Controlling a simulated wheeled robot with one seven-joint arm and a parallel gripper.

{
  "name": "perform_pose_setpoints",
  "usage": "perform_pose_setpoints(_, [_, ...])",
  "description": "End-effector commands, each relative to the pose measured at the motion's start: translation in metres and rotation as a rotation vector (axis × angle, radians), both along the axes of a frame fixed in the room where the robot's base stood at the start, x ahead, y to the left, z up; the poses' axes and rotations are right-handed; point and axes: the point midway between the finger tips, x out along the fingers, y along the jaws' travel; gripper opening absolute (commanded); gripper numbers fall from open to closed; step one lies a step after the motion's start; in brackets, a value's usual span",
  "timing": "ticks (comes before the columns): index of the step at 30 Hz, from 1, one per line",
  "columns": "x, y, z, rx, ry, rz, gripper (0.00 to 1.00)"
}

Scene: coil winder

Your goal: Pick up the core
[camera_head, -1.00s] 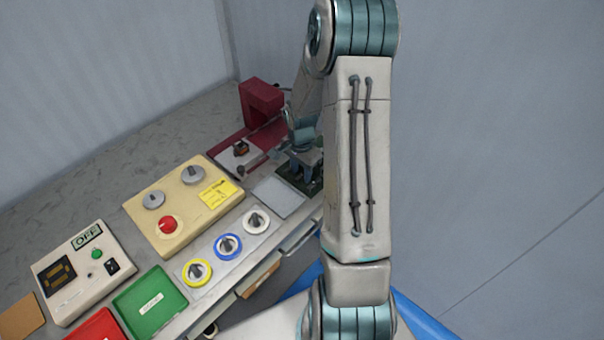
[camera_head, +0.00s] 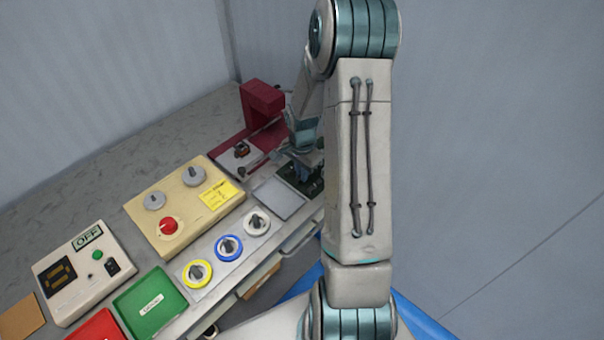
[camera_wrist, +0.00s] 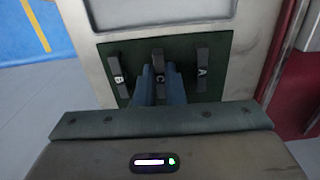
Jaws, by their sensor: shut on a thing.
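Three dark upright cores stand in a row on a dark green tray (camera_wrist: 222,62) in the wrist view. They are labelled B (camera_wrist: 118,78), C (camera_wrist: 158,56) and A (camera_wrist: 202,70). My gripper (camera_wrist: 160,78) has its two blue fingers shut on core C, the middle one; its label shows between the fingers. Core C looks upright and in line with the other two. In the head view my gripper (camera_head: 303,168) is at the green tray (camera_head: 312,188), partly hidden behind my arm, and the cores are hard to make out.
A dark red winder frame (camera_head: 262,102) stands behind the tray. A flat grey plate (camera_head: 277,198) lies left of it. A beige control box (camera_head: 183,205), several spools (camera_head: 228,247), an OFF meter box (camera_head: 82,270) and a green bin (camera_head: 150,302) fill the bench.

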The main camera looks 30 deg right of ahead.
Motion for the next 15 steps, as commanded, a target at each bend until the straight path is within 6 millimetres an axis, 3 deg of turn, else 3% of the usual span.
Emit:
perform_pose_setpoints(8, [0.001, 0.0, 0.033, -0.003, -0.006, 0.0, 0.0])
perform_pose_setpoints(15, [-0.034, -0.041, 0.066, -0.003, -0.005, -0.006, 0.0])
